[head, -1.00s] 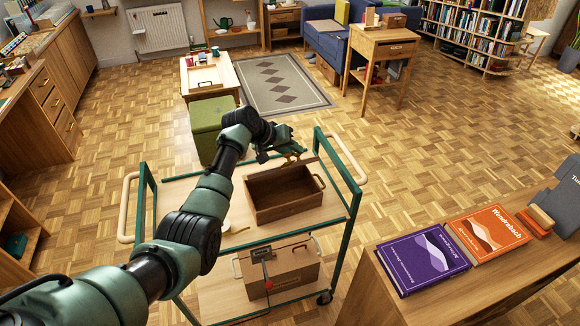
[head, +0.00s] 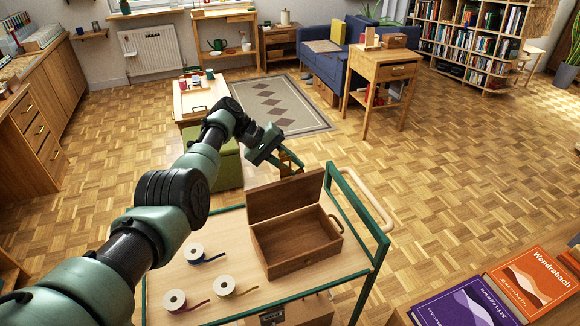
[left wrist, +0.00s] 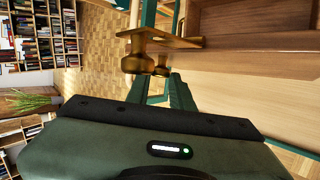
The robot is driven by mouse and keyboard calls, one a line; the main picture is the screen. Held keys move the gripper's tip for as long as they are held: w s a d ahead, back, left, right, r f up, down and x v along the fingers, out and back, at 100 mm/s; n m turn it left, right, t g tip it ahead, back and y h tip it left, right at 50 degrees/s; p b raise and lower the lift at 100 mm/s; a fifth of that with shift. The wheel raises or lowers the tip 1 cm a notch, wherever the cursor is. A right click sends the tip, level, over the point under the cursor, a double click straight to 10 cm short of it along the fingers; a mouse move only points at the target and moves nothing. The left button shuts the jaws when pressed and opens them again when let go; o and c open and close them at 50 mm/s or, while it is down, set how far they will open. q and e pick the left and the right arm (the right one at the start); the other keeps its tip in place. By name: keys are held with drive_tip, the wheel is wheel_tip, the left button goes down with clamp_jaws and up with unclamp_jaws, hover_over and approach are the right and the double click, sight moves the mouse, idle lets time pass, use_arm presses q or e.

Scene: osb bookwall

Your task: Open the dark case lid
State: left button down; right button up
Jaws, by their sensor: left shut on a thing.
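The dark brown case (head: 297,247) stands open on the trolley, its inside bare. Its lid (head: 285,195) stands up along the far side, and a handle shows on the case's right end. In the left wrist view, brass-coloured parts (left wrist: 150,48) meet brown wood (left wrist: 255,16) at the upper right; the exact contact is hard to see. My right gripper is out of view.
The trolley top (head: 225,255) carries three tape spools (head: 224,286) left of the case. Its green rail (head: 357,205) runs close along the right. Books (head: 535,280) lie on a wooden top at the lower right.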

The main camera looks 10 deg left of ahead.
use_arm(q)
drive_tip(key=shift+a+f, duration=0.1)
drive_tip(key=shift+f, duration=0.05)
drive_tip(key=c, duration=1.2)
unclamp_jaws()
drive_tip(key=v, duration=0.7)
drive_tip(key=shift+a+r, duration=0.25)
drive_tip(key=shift+a, duration=0.05)
drive_tip(key=shift+s, duration=0.1)
